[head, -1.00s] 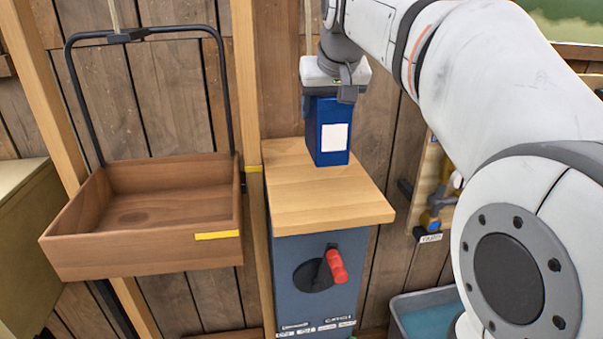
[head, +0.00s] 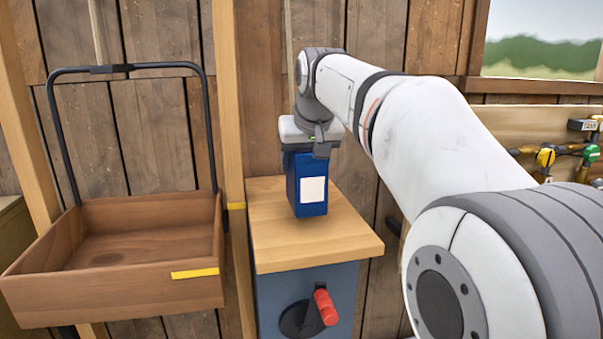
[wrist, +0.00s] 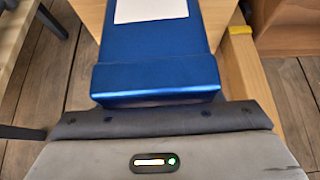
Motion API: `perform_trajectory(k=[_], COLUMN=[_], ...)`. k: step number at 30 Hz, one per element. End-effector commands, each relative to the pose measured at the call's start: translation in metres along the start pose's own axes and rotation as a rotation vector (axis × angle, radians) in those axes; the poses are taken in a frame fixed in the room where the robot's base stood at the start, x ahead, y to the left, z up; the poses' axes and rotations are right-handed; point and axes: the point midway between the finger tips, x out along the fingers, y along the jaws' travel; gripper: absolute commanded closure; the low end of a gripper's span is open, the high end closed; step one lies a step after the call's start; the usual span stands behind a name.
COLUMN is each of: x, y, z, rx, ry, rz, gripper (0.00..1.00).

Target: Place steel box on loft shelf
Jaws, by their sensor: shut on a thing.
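A blue steel box (head: 306,184) with a white label hangs upright from my gripper (head: 309,150) in the head view. My gripper is shut on its top end. The box is over the light wood top of a blue cabinet; I cannot tell whether its bottom touches the wood. In the wrist view the blue box (wrist: 158,62) fills the middle, with its white label at the top edge. The fingertips are hidden. I cannot tell which thing is the loft shelf.
A brown wooden tray (head: 110,297) with a black hoop handle and yellow tape hangs at the left, empty. The blue cabinet (head: 345,285) has a red-handled crank. A wooden post (head: 228,100) stands between them. Tools with yellow and green parts (head: 588,153) hang at the right.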

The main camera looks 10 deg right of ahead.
Motion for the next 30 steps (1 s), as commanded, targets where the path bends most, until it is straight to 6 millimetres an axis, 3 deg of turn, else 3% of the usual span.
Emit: perform_trajectory(k=[6, 17, 18, 26, 30], x=[0.018, 0.022, 0.023, 0.022, 0.022], y=[0.000, 0.001, 0.001, 0.001, 0.001], z=[0.012, 0.014, 0.015, 0.014, 0.014], rx=[0.000, 0.001, 0.001, 0.002, 0.002], ry=[0.004, 0.004, 0.001, 0.001, 0.001], rz=[0.000, 0.001, 0.001, 0.001, 0.001], gripper=[0.88, 0.88, 0.40, 0.19, 0.19])
